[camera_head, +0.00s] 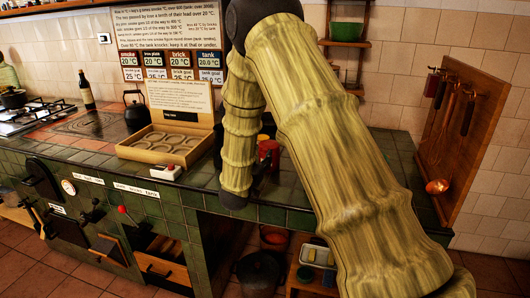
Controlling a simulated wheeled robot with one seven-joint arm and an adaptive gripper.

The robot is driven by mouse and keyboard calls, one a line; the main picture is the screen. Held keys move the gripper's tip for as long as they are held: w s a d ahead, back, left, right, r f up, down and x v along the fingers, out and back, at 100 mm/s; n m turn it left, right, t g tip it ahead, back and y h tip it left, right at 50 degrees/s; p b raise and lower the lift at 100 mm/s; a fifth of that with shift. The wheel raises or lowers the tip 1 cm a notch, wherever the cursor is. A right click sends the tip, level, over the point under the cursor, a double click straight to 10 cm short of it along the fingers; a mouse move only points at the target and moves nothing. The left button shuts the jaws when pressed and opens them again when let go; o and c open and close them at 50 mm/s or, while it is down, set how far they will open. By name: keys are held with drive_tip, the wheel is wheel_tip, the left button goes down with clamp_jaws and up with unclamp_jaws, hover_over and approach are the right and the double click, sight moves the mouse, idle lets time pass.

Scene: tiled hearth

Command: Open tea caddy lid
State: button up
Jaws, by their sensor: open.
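My arm comes up from the lower right, bends at the top and drops down to the tiled counter. My gripper (262,169) shows as a small dark shape near the arm's low end, mostly hidden by the arm; its fingers look empty. Just behind it stands a small red container (269,151) on the counter, partly covered. I cannot tell if this is the tea caddy, nor make out its lid. I cannot tell if the gripper touches it.
A wooden tray (143,152) with round recesses and a small white box with a red button (166,172) lie left of the arm. A dark kettle (135,112) and a bottle (87,94) stand farther left. A wooden rack with hanging utensils (462,140) is at the right.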

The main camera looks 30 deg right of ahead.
sight(265, 151)
drive_tip(key=w+d, duration=0.1)
drive_tip(key=w+d+f, duration=0.1)
drive_tip(key=w+d, duration=0.1)
drive_tip(key=shift+w+f, duration=0.3)
drive_tip(key=shift+w, duration=0.1)
drive_tip(key=shift+s+d+r, duration=0.1)
drive_tip(key=shift+d+r, duration=0.2)
drive_tip(key=shift+d, duration=0.1)
drive_tip(key=shift+w+f, duration=0.35)
drive_tip(key=shift+w, duration=0.05)
drive_tip(key=shift+s+d+r, duration=0.1)
drive_tip(key=shift+s+r, duration=0.05)
drive_tip(key=shift+r, duration=0.05)
clamp_jaws()
